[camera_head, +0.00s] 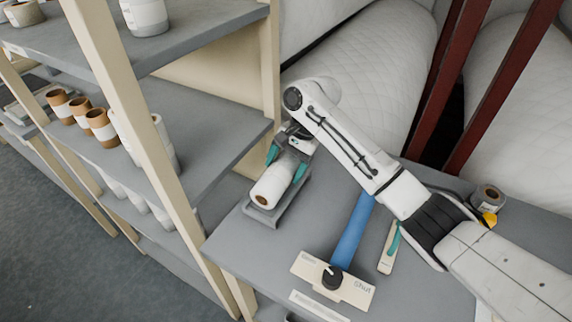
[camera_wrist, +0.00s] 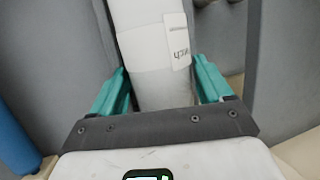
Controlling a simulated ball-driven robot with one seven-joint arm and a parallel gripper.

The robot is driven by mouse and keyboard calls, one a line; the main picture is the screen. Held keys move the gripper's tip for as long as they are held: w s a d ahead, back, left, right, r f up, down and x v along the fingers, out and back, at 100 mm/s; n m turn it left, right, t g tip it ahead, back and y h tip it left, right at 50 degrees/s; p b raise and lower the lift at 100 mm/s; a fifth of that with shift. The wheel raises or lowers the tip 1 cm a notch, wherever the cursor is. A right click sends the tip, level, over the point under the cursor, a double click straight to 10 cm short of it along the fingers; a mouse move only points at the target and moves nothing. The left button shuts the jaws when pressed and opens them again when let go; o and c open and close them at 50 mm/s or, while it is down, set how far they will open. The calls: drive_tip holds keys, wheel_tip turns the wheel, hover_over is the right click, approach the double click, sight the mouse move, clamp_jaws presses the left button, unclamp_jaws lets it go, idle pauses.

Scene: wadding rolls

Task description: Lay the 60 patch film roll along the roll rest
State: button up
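A white film roll (camera_head: 272,188) with a brown core lies lengthwise on a grey rest (camera_head: 262,217) at the table's left side. Its near end shows, and its far part is under my gripper. My gripper (camera_head: 287,165) is over the roll, with one teal finger on each side. In the wrist view the roll (camera_wrist: 155,75) runs between the fingers of my gripper (camera_wrist: 162,80), close to both. A pale label with partly readable print is on it. I cannot tell whether the fingers press on the roll.
A cream shelf unit (camera_head: 205,110) with several brown and white rolls stands at the left. On the table are a blue bar (camera_head: 354,230), a cream plate with a black knob (camera_head: 355,289), a small cream piece (camera_head: 389,250) and a dark roll (camera_head: 488,198). Big quilted rolls (camera_head: 375,75) lie behind.

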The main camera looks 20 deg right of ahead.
drive_tip(key=shift+o, duration=1.3)
wheel_tip(320, 180, down, 2)
drive_tip(key=shift+f, duration=0.1)
drive_tip(key=shift+s, duration=0.15)
drive_tip(key=shift+d, duration=0.15)
wheel_tip(320, 180, up, 3)
drive_tip(key=p, duration=0.3)
drive_tip(key=shift+f, duration=0.15)
drive_tip(key=shift+d+r+p, duration=0.15)
drive_tip(key=shift+r+p, duration=0.25)
drive_tip(key=shift+r, duration=0.15)
drive_tip(key=shift+a+r+p, duration=0.25)
drive_tip(key=shift+r+p, duration=0.9)
drive_tip(key=shift+p, duration=0.15)
drive_tip(key=shift+r+p, duration=1.1)
drive_tip(key=shift+r, duration=1.3)
